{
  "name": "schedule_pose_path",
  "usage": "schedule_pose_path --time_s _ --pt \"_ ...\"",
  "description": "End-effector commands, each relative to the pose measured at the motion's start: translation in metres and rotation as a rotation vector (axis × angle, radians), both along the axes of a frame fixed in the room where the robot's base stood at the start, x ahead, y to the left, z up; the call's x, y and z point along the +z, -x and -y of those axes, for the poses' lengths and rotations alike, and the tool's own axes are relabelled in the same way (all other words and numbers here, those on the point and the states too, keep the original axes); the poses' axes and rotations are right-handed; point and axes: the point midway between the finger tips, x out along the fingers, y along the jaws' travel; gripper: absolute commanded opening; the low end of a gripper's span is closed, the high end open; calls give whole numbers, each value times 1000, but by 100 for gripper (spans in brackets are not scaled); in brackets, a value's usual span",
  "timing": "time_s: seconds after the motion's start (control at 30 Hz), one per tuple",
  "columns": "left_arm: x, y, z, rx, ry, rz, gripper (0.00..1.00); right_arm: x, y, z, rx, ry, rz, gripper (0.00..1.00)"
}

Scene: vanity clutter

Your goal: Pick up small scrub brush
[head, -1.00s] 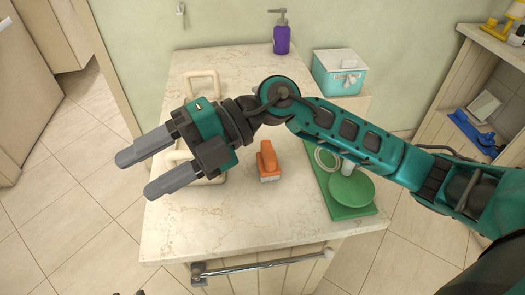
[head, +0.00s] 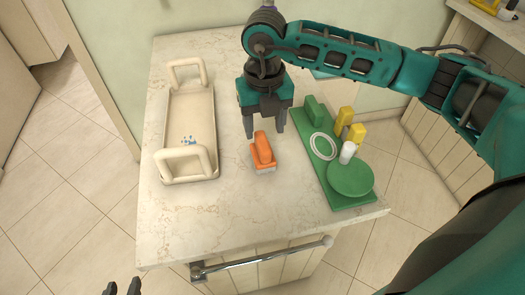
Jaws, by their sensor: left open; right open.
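The small scrub brush (head: 263,149), orange with pale bristles at its near end, lies on the marble counter near the middle. My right gripper (head: 264,131) points down just behind the brush, open, with one finger on each side of its far end as seen from here. I cannot tell how high the fingertips are above the counter or whether they touch the brush. Only the dark fingertips of my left gripper (head: 122,288) show at the bottom left edge, apart and empty, away from the brush.
A cream tray (head: 174,118) with two raised handles stands left of the brush. A green board (head: 338,196) to the right carries a green disc, a white ring, a white cylinder and yellow and green blocks. Bare counter (head: 225,222) lies in front. A metal rail (head: 262,262) runs along the counter front.

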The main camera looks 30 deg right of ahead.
Motion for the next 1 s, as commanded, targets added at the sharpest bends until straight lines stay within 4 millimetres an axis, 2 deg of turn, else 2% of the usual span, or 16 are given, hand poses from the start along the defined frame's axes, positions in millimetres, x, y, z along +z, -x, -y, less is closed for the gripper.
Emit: schedule_pose_path --time_s 0.23,0.5,0.8,1.0 --pt "0 0 0 0 0 -1 43 -20 -2 0 0 0 -2 57" --pt "2 0 0 0 0 -1 43 -58 -7 0 2 -3 -3 57" --pt "2 0 0 0 0 0 43 -64 -8 0 2 -3 -1 57" --pt "2 -1 0 0 0 2 43 -63 -8 0 2 -3 -1 39"
